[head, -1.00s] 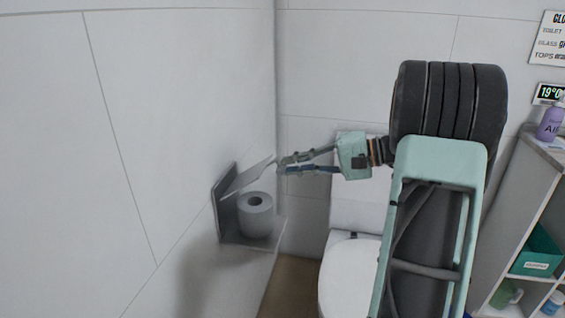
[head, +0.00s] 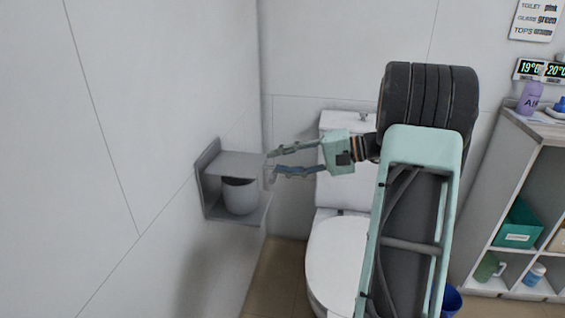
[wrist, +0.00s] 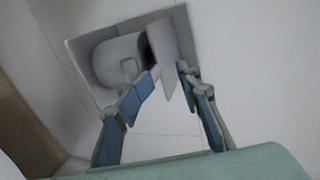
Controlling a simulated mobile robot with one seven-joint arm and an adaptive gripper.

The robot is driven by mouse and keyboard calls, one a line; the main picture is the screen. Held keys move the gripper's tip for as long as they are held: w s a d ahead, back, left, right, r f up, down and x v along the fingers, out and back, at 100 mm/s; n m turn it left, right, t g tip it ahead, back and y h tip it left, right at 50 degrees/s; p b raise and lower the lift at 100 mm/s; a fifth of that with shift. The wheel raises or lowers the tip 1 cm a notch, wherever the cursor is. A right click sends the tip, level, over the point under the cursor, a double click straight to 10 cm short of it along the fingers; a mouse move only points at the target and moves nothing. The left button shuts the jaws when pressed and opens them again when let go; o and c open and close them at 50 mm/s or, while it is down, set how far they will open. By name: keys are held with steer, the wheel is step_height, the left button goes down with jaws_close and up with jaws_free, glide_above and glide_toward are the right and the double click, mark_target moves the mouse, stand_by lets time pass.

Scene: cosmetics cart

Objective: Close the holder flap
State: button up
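The grey holder flap (head: 236,164) lies nearly level over the toilet roll (head: 240,197) in the wall holder (head: 203,181). The roll's top is hidden under it. My gripper (head: 268,167) is at the flap's free edge, on the side towards the toilet. In the wrist view, my gripper (wrist: 168,72) is open, with one finger on each side of the flap (wrist: 176,85). A gap shows between the fingers. I cannot tell whether either finger touches the flap. The roll (wrist: 118,62) shows beyond the left finger.
A white toilet (head: 337,255) stands right of the holder, below my arm. A shelf cart (head: 549,134) with bottles and bins is at the right. The wall left of the holder is bare.

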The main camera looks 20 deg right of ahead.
steer(key=s+d+f+b, duration=0.5)
steer(key=d+f, duration=0.2)
steer(key=f, duration=0.1)
steer(key=shift+d+f, duration=0.2)
steer(key=shift+f, duration=0.2)
stand_by(1.0)
stand_by(0.4)
steer(key=v, duration=1.2)
steer(key=shift+r, duration=0.1)
